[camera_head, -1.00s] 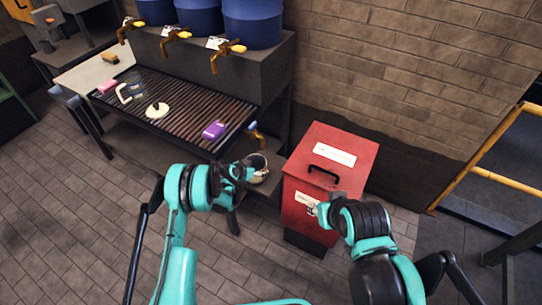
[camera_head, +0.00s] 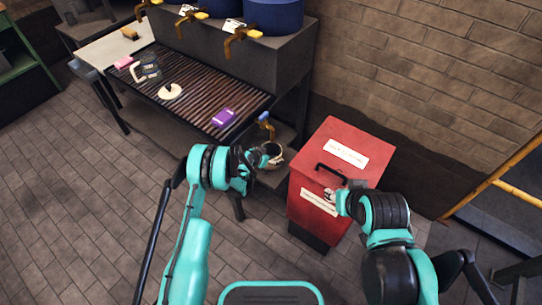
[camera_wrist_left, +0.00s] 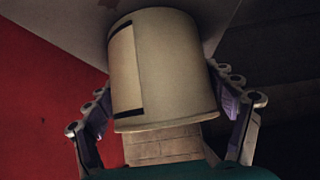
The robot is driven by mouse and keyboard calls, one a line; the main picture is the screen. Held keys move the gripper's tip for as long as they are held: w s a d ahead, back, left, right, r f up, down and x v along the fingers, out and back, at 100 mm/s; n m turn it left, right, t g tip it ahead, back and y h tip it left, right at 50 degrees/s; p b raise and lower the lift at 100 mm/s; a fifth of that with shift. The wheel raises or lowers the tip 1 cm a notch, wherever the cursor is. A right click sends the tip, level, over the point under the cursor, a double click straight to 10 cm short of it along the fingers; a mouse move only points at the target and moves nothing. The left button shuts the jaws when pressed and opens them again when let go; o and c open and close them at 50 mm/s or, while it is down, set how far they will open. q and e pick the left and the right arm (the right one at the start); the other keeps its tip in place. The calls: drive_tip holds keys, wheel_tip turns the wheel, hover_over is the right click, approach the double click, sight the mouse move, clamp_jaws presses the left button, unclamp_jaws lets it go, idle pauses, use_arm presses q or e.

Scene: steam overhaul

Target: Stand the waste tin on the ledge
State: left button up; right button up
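The waste tin (camera_head: 273,152) is a pale, open-topped can beside the red bin, partly hidden by my left gripper (camera_head: 258,160). In the left wrist view the tin (camera_wrist_left: 165,70) is cream with a dark-edged label, between both fingers, whose pads appear to touch its sides. My left gripper is closed around it. The grey ledge (camera_head: 271,181) is low under the grill table's end, left of the bin. The tin is at the ledge; whether its base bears on it is unclear. My right gripper (camera_head: 338,192) is at the bin's front; its fingers are too small to read.
The red bin (camera_head: 345,138) with a black handle stands close right of the tin. The slatted grill table (camera_head: 190,88) holds a purple box (camera_head: 223,118) and other small items. A blue-handled tap (camera_head: 265,119) is just above the tin. The paved floor at left is clear.

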use_arm(q)
drive_tip(key=shift+o, duration=0.8)
drive_tip(key=shift+r, duration=0.1)
drive_tip(key=shift+s+a+r, duration=0.1)
drive_tip(key=shift+s+r, duration=0.05)
drive_tip(key=shift+r, duration=0.15)
drive_tip(key=p+v, duration=0.3)
drive_tip(key=v, duration=0.8)
drive_tip(key=shift+s+r+p, duration=0.15)
drive_tip(key=shift+s+p, duration=0.05)
drive_tip(key=shift+p, duration=0.2)
drive_tip(key=shift+a, duration=0.1)
